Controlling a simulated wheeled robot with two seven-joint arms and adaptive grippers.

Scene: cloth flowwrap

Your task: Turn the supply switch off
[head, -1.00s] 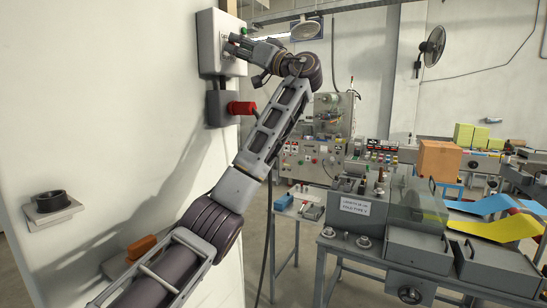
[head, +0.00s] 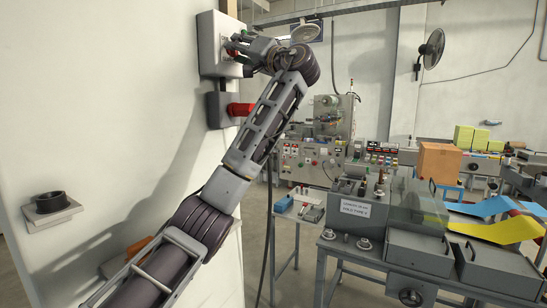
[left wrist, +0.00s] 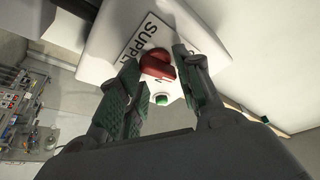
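The supply switch is a red rotary knob (left wrist: 157,65) on a pale grey wall box (head: 208,48). In the left wrist view a "SUPPLY" label (left wrist: 146,34) lies beside the knob and a green round part (left wrist: 161,99) sits below it. My left gripper (left wrist: 155,58) is open, with a finger on either side of the knob. A gap shows between the right finger and the knob; contact at the left finger is unclear. In the head view my left gripper (head: 235,45) is at the box face and largely covers the knob. My right gripper is not in view.
A smaller grey box with a red plug (head: 241,109) is mounted below the switch box. A grey bracket with a black ring (head: 51,202) is on the wall at left. Machines and a bench (head: 365,245) stand to the right. The air between wall and machines is mostly clear.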

